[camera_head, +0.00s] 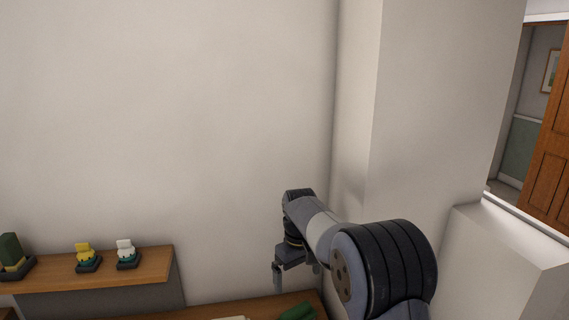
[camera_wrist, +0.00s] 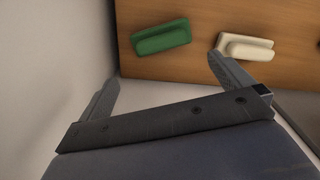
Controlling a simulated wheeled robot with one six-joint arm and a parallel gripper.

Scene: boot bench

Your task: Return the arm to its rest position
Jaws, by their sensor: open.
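My gripper (camera_head: 296,273) hangs from my bent arm in front of the wall, above the right end of a wooden bench surface (camera_head: 262,307). Its two fingers are spread apart with nothing between them, as the wrist view also shows (camera_wrist: 165,68). In the wrist view a green piece (camera_wrist: 161,37) and a cream piece (camera_wrist: 246,47) lie on the wooden surface beyond the fingers. The cream one is close to the right fingertip in the picture; I cannot tell the gap. The green piece shows partly at the bottom of the head view (camera_head: 297,312).
A wooden shelf (camera_head: 140,274) at the left holds a yellow item (camera_head: 83,252), a white item (camera_head: 125,247) and a dark green block (camera_head: 11,248) on dark bases. A wall pillar (camera_head: 425,110) and a white ledge (camera_head: 500,262) stand right of my arm. A wooden door (camera_head: 552,150) is far right.

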